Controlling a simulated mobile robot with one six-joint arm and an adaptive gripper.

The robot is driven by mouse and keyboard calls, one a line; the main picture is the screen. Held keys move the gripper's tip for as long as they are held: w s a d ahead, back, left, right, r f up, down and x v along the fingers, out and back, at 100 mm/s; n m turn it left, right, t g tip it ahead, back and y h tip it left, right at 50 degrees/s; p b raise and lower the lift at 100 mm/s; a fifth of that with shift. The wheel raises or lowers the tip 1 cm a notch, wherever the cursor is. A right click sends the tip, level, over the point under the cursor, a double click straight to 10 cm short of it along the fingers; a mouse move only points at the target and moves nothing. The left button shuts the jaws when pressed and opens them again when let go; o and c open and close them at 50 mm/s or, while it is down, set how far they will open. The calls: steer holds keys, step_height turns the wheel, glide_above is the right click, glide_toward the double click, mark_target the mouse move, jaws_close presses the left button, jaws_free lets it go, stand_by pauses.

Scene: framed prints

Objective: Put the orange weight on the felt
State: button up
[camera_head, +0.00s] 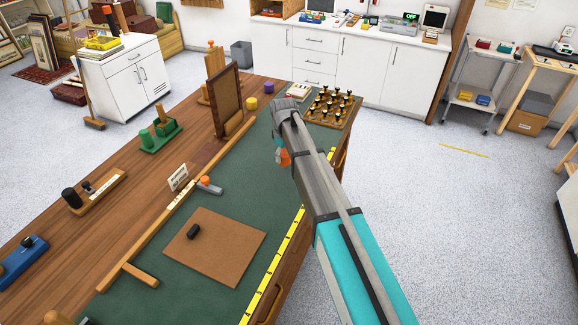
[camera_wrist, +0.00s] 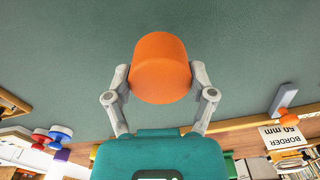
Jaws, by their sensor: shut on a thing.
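My gripper (camera_head: 281,153) is shut on the orange weight (camera_head: 284,158), near the right part of the bench. In the wrist view the orange weight (camera_wrist: 160,68) is a plain round block between the two fingers, with green surface behind it. I cannot tell its exact height above that surface. The green covering (camera_head: 150,290) on the bench may also be felt; I cannot tell which is meant.
A brown board (camera_head: 225,248) with a small black object (camera_head: 193,231) lies on the green. A wooden rail (camera_head: 150,235), a "BORDER 50 mm" card (camera_head: 178,178) and an orange-topped tool (camera_head: 208,184) lie left. A standing frame (camera_head: 227,100), yellow (camera_head: 252,103) and purple (camera_head: 268,87) cylinders stand behind.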

mark_target(286, 161)
steer(key=shift+w+f, duration=0.15)
steer(key=shift+f, duration=0.05)
stand_by(0.3)
steer(key=shift+w+d+f+b, duration=0.2)
steer(key=shift+w+f+b, duration=0.15)
steer(key=shift+f+b, duration=1.6)
steer(key=shift+b, duration=0.05)
steer(key=shift+f, duration=0.15)
steer(key=o, duration=1.3)
steer(key=shift+c, duration=0.2)
steer(key=shift+r, duration=0.25)
step_height(286, 161, up, 12)
steer(key=p, duration=1.2)
